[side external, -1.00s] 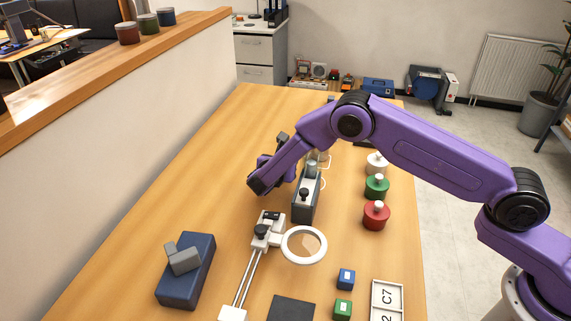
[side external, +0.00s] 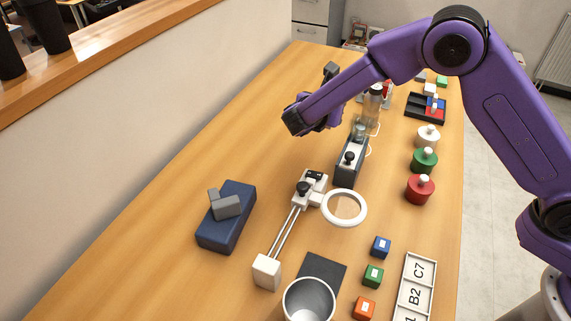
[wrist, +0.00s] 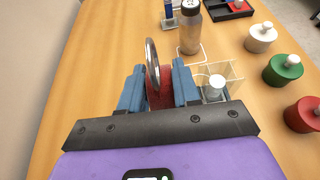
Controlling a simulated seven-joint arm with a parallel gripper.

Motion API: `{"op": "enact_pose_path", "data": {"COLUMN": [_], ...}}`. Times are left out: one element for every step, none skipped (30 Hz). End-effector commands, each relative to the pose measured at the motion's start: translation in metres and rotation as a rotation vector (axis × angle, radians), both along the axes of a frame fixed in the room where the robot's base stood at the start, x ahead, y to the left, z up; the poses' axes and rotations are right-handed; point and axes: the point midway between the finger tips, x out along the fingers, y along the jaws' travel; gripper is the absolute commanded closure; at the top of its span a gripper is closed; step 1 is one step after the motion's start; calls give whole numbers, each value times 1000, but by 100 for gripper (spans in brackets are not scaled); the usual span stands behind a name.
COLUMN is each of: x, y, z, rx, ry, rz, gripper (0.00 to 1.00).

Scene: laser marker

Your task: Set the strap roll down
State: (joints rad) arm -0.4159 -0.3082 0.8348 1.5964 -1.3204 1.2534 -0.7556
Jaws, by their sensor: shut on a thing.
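My gripper (wrist: 158,78) is shut on the strap roll (wrist: 160,92). In the wrist view, the roll shows as a dark red band with a thin grey upright ring or disc edge between two blue fingers. In the side external view, my purple wrist hides the fingers and the roll. The wrist is over the back left part of the table, left of the grey block with a black knob (side external: 350,165). I cannot tell whether the roll touches the table.
A bottle (wrist: 190,30) and a clear holder (wrist: 220,78) stand ahead and right of my gripper. White (side external: 428,136), green (side external: 424,160) and red (side external: 420,189) knobbed weights line the right side. A black tray (side external: 425,108) is at the back.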

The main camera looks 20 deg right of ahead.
Motion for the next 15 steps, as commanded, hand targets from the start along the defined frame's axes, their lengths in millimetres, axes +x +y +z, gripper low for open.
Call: {"op": "enact_pose_path", "data": {"x": [-14,-22,-32,-40,-48,-58,-66,-74,-83,-90,-97,-105,-110,-115,-120], "y": [11,16,22,26,31,36,39,42,46,48,50,53,54,55,57], "z": [4,5,7,8,9,11,12,13,15,16,17,18,19,20,20], "rx": [1,0,0,0,0,0,0,0,-2,-2,-2,-4,-4,-4,-4], "ry": [-1,0,0,0,-1,0,-1,-1,-1,-2,-3,-3,-5,-5,-6], "rz": [8,10,12,14,17,19,22,25,25,27,28,30,31,32,33], "gripper": [100,100,100,100,100,100,100,100,100,100,100,100,100,100,100]}}
